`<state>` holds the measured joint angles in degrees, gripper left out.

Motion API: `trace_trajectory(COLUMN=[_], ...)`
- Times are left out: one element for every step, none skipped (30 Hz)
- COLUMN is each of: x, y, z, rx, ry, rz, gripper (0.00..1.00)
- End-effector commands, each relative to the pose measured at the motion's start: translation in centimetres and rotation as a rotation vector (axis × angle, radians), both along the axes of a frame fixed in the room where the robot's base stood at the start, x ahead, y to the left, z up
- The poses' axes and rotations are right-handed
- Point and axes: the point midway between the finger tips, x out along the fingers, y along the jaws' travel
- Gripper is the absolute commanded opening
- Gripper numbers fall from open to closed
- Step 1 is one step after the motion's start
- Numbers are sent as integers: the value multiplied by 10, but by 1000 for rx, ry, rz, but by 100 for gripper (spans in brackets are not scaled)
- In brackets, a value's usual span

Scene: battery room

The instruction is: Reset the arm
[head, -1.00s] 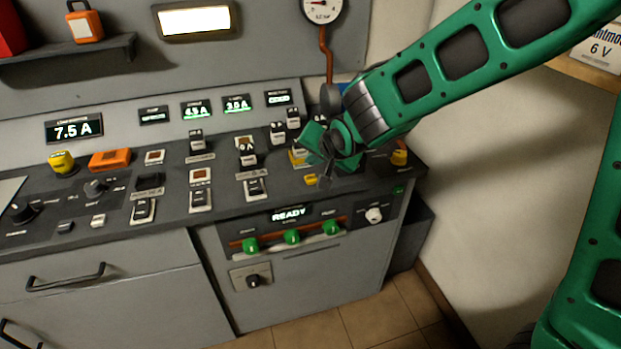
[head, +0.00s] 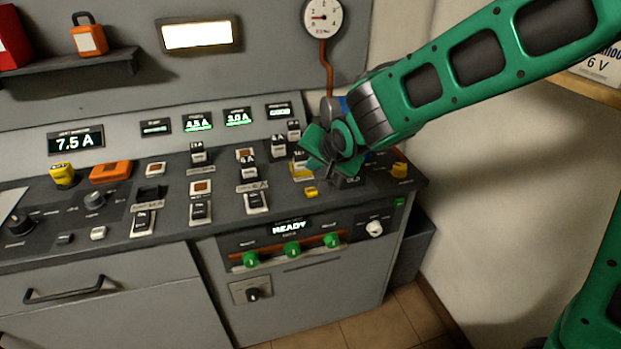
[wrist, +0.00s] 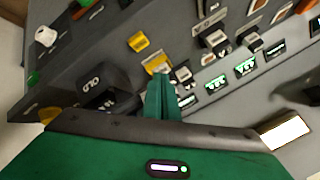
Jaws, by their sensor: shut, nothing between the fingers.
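My green arm (head: 460,70) reaches in from the upper right over the sloping control desk. My gripper (wrist: 163,85) shows shut and empty in the wrist view, its green fingers together, pointing at the desk close to a yellow-based switch (wrist: 156,63). In the head view my gripper is over the right end of the desk, and the wrist hides its fingertips and part of the desk behind. A small yellow piece (head: 311,192) is just below it; it also shows in the wrist view (wrist: 138,42). I cannot tell whether the fingers touch the switch.
Several rocker switches, such as one at the front (head: 257,203), crowd the desk. A READY display (head: 289,228) sits above three green knobs (head: 292,250) on the front. A gauge (head: 322,17) and a shelf (head: 70,72) are on the wall. Open floor (head: 380,322) lies lower right.

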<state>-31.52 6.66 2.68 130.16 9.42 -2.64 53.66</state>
Motion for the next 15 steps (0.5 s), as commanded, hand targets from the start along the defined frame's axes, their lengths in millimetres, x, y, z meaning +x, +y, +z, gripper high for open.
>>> trace_trajectory(x=[0,0,0,0,0,0,0,-1,-3,-6,-10,-16,-22,-29,-40], y=[0,-1,-3,-7,-13,-25,-36,-49,-70,-88,-106,-132,-151,-170,-194], z=[0,0,0,1,1,1,2,3,4,5,5,6,6,6,7], rx=[0,-1,-4,-8,-16,-30,-45,-62,-89,-110,-133,-164,-186,-208,-233], ry=[0,0,2,3,6,14,19,28,44,57,74,98,119,142,171], rz=[0,-1,-3,-5,-11,-21,-28,-38,-52,-65,-77,-93,-105,-117,-130], gripper=[0,0,0,0,0,0,0,0,0,0,0,0,0,0,0])
